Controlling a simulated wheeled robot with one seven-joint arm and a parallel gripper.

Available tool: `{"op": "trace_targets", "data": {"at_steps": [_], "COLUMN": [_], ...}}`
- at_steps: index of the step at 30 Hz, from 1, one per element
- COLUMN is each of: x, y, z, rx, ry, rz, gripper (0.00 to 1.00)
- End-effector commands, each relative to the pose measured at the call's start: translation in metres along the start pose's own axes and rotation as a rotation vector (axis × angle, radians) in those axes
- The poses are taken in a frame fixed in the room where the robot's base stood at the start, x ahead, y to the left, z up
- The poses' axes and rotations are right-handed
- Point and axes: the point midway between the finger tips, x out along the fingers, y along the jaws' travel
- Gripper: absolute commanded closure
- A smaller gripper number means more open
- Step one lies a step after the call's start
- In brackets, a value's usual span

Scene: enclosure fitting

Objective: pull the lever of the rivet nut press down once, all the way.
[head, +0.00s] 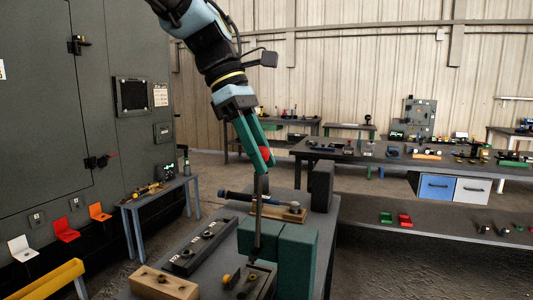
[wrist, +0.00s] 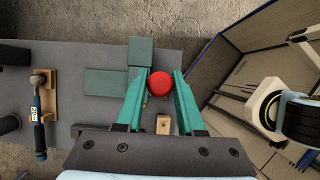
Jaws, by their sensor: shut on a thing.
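The lever of the rivet nut press (head: 258,212) stands nearly upright in the head view, a thin grey rod topped by a red ball knob (head: 266,153). The knob also shows in the wrist view (wrist: 160,84), between my two teal fingers. My gripper (head: 262,157) is shut on the knob at the top of the rod. The rod's lower end meets a dark press base (head: 262,283) at the front of the bench, partly cut off by the frame edge. In the wrist view the rod is hidden under the knob.
Teal blocks (head: 297,255) stand right beside the lever. A blue-handled tool (head: 238,196) lies on a wooden holder behind it. A dark holed block (head: 200,247) and a wooden block (head: 163,284) lie to the left. A dark grey block (head: 322,186) stands at the bench's right edge.

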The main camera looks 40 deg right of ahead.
Motion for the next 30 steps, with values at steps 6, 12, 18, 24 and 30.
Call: {"op": "trace_targets", "data": {"at_steps": [6,12,18,24,30], "x": [-0.007,-0.007,-0.008,-0.013,-0.016], "y": [0.0,0.0,0.0,0.0,0.0], "z": [-0.014,-0.015,-0.017,-0.029,-0.039], "rx": [-0.003,-0.002,-0.003,-0.004,-0.002], "ry": [0.003,0.003,0.003,0.004,0.004], "rz": [0.001,0.001,0.001,0.002,0.002], "gripper": [1.0,1.0,1.0,1.0,1.0]}}
